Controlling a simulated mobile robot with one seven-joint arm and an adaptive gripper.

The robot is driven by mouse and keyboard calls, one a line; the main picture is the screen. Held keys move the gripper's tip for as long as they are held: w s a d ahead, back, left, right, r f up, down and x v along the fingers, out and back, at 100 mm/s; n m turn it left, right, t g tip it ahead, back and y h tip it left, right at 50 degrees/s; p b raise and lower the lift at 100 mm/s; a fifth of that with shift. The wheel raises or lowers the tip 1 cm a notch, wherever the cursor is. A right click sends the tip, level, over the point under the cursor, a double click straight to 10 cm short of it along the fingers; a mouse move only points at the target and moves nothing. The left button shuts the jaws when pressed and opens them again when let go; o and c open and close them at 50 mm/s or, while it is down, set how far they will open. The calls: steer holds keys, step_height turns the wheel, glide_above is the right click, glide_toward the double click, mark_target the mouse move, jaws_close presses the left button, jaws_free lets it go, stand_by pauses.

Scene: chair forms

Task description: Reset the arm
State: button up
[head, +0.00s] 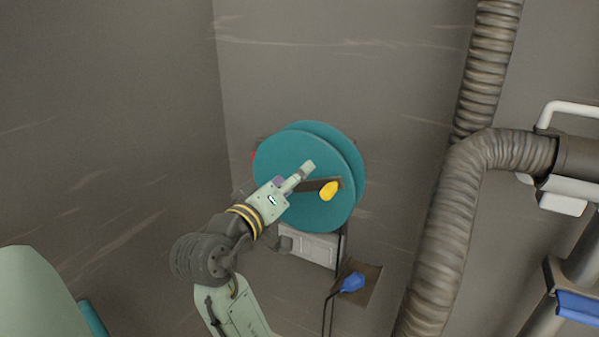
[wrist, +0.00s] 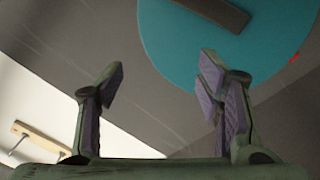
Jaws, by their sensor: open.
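My arm reaches up from the bottom of the head view, and my gripper (head: 294,182) is in front of a large teal disc (head: 318,145). In the wrist view my gripper (wrist: 165,85) has its two purple-padded fingers spread wide with nothing between them. The teal disc also shows in the wrist view (wrist: 200,50), beyond the fingers. A dark bar (head: 318,185) with a yellow knob (head: 328,191) sits on the disc's face. Part of the disc is hidden behind my gripper. I cannot tell whether the gripper touches it.
A blue-ended lever (head: 352,282) stands below the disc, near a pale box (head: 312,246). A thick ribbed hose (head: 450,220) runs down the right. Grey walls (head: 330,60) enclose the space. A wooden bar (wrist: 42,138) shows in the wrist view.

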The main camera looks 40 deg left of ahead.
steer(key=shift+v, duration=0.8)
